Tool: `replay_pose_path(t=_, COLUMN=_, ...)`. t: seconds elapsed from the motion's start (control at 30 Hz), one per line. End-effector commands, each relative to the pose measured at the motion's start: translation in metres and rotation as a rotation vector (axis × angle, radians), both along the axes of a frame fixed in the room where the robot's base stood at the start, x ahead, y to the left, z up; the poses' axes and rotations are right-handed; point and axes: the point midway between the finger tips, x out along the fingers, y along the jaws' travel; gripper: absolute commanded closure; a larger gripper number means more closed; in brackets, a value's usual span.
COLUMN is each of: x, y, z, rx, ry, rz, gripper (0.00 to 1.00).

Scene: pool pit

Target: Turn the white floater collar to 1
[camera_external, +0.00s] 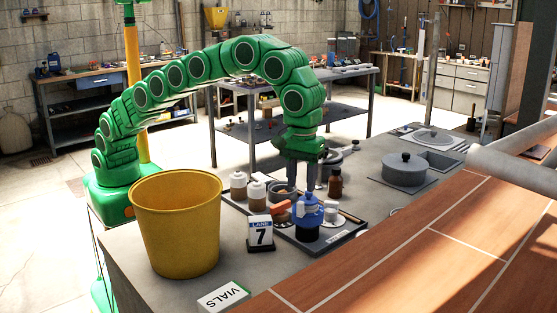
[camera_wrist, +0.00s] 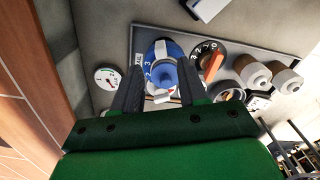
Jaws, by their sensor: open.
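My gripper (camera_external: 316,184) points down over the work surface, and its fingers are apart and empty. In the wrist view the gripper (camera_wrist: 159,72) has its dark fingertips on either side of a blue device (camera_wrist: 159,50) with a white stripe and numerals, among them 2 and 3. A small white part with a red mark (camera_wrist: 163,97) shows between the fingers, below the blue body. In the external view the blue device (camera_external: 307,214) stands upright on the tray, with a white cylinder (camera_external: 331,211) beside it. I cannot tell which white part is the floater collar, or its setting.
A dial with an orange handle (camera_wrist: 211,64) is close beside the blue device. White-capped jars (camera_external: 257,195), a brown bottle (camera_external: 335,182), a lane 7 sign (camera_external: 261,233) and a yellow bucket (camera_external: 176,225) stand nearby. A round gauge (camera_wrist: 105,78) lies left in the wrist view.

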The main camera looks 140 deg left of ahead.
Motion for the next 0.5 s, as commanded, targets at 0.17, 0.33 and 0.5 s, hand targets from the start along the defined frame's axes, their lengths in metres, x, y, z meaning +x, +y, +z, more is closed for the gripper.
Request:
replay_pose_path(t=0.17, x=-0.002, y=0.000, z=-0.016, rx=-0.002, ry=0.005, rz=0.000, gripper=0.57)
replay_pose_path(t=0.33, x=-0.002, y=0.000, z=-0.037, rx=-0.001, ry=0.005, rz=0.000, gripper=0.57)
replay_pose_path(t=0.5, x=-0.002, y=0.000, z=-0.058, rx=-0.001, ry=0.005, rz=0.000, gripper=0.57)
